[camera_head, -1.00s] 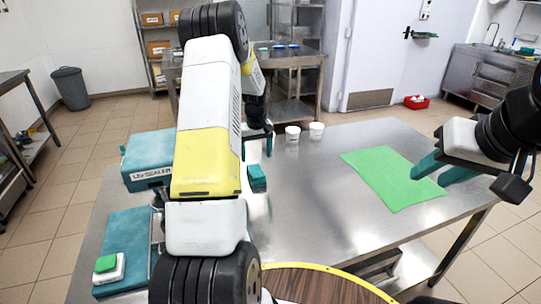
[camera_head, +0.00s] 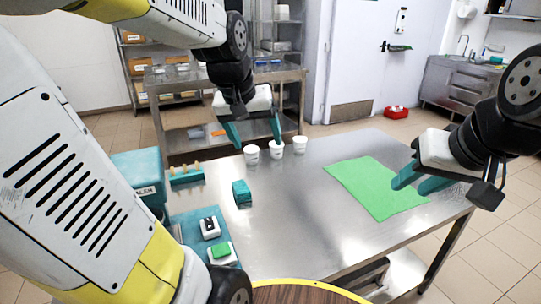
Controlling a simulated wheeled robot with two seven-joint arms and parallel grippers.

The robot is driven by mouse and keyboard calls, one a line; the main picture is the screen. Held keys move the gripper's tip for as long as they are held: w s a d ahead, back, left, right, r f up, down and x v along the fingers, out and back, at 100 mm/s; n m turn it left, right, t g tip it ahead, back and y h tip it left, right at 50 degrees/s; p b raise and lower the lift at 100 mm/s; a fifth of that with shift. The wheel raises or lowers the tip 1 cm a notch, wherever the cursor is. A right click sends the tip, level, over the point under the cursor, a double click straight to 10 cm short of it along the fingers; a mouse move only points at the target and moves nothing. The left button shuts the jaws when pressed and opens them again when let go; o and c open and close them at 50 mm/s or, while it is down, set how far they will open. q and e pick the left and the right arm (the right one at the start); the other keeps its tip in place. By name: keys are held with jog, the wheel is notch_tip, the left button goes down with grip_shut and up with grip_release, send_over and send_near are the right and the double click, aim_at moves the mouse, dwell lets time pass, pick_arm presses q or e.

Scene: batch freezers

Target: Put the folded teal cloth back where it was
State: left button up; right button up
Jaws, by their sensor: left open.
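The folded teal cloth (camera_head: 241,193) lies as a small stacked block on the steel table (camera_head: 300,220), left of the middle. My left gripper (camera_head: 256,140) is open and empty, pointing down behind the cloth, near the white cups. My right gripper (camera_head: 418,184) has its fingers apart over the green sheet (camera_head: 372,190), with nothing seen between them. No gripper touches the cloth.
White cups (camera_head: 251,156) stand in a row at the table's back. A teal rack (camera_head: 186,176), a labelled teal box (camera_head: 140,168) and small white devices (camera_head: 210,228) are at the left, partly behind my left arm. The table's middle is clear.

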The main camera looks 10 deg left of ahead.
pick_arm(q)
jog(key=s+d+m+t+h, duration=0.1)
jog(key=s+d+m, duration=0.1)
jog(key=s, duration=0.8)
jog(key=shift+s+d, duration=0.2)
jog(key=shift+d, duration=0.6)
